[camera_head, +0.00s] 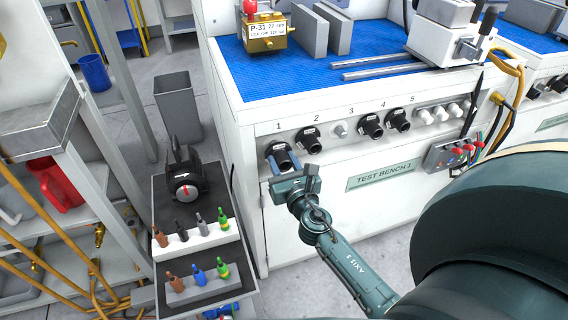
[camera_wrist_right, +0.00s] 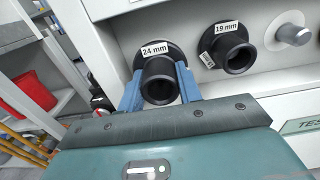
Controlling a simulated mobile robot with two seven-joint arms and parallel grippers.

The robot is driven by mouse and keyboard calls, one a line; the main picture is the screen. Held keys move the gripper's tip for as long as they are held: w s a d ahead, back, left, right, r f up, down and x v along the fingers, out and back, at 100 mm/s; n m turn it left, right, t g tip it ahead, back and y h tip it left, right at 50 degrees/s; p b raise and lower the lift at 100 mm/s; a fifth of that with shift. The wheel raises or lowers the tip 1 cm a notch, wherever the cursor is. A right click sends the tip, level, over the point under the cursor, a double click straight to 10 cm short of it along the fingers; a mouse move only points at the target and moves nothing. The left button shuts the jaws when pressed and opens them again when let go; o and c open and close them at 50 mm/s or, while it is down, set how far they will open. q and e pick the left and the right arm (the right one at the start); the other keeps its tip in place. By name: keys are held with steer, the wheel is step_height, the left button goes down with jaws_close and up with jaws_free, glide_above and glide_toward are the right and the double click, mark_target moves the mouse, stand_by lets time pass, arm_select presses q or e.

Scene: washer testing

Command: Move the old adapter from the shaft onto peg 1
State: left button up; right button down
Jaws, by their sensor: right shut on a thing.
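The black adapter labelled 24 mm (camera_wrist_right: 160,80) sits at peg position 1 on the front panel of the test bench, with its flange at or close to the panel. It also shows in the head view (camera_head: 277,149), partly covered by my gripper. My right gripper (camera_head: 282,160) is shut on this adapter, one blue finger on each side of its barrel. I cannot tell how far the adapter is on the peg, since the peg is hidden. My left gripper is not in view. I cannot make out the shaft for certain.
An adapter labelled 19 mm (camera_wrist_right: 233,52) hangs at position 2, close to the right of my gripper. Position 3 has a bare peg (camera_head: 340,129). More adapters hang at positions 4 (camera_head: 371,125) and 5 (camera_head: 399,119). A dark cart (camera_head: 160,205) with coloured-handled tools stands left of the bench.

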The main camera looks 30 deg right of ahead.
mark_target(279, 154)
steer(key=shift+x, duration=1.65)
stand_by(1.7)
steer(key=c, duration=0.9)
jaws_free()
steer(key=shift+s, duration=0.15)
steer(key=shift+v, duration=3.9)
